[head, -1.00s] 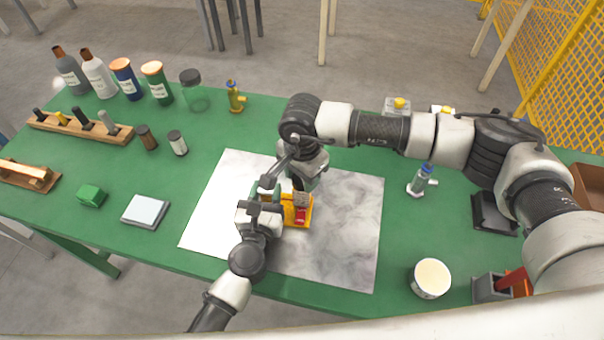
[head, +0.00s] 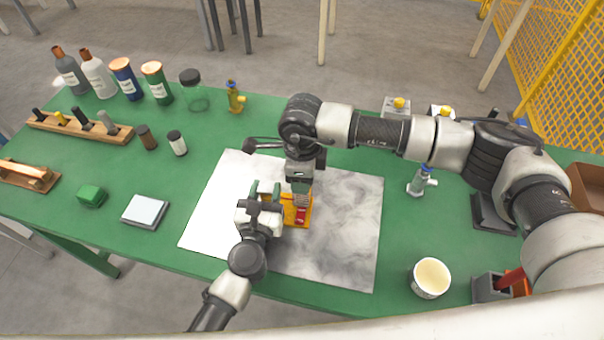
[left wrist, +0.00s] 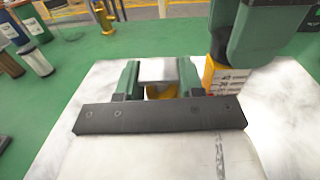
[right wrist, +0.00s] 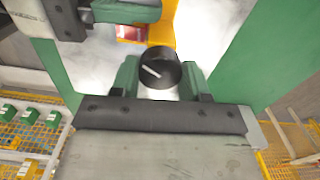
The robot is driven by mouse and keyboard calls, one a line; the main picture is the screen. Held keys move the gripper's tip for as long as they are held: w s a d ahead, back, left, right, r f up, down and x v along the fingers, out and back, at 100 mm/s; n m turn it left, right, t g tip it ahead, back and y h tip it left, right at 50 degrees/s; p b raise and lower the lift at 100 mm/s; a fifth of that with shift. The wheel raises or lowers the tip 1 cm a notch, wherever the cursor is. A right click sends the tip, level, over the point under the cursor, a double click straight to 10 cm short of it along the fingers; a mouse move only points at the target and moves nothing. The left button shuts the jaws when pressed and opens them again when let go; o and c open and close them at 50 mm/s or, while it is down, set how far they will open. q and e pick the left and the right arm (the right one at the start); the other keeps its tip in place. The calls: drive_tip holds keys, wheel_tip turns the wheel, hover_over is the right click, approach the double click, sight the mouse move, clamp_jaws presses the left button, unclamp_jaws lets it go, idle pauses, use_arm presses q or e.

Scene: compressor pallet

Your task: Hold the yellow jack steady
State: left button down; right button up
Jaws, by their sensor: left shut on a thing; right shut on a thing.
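The yellow jack (head: 298,222), with a red part on it, stands on the marbled sheet. It is partly hidden by both grippers. My left gripper (head: 264,190) is at its left side. In the left wrist view, the left fingers (left wrist: 157,80) are shut on a grey block with yellow below it, part of the jack. My right gripper (head: 300,187) points down from above at the jack's far side. In the right wrist view, the right fingers (right wrist: 160,80) are shut on a round black knob (right wrist: 160,68) with a white line, over the yellow body.
The marbled sheet (head: 335,250) is clear around the jack. A grey-white pad (head: 146,211) and a green block (head: 91,195) lie left. Bottles stand along the back left.

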drive_tip(key=m, duration=0.4)
drive_tip(key=shift+m, duration=0.3)
drive_tip(key=m, duration=1)
drive_tip(key=shift+m, duration=0.4)
drive_tip(key=m, duration=2.4)
drive_tip(key=shift+a, duration=0.3)
drive_tip(key=shift+d+m, duration=0.15)
drive_tip(key=shift+m, duration=0.85)
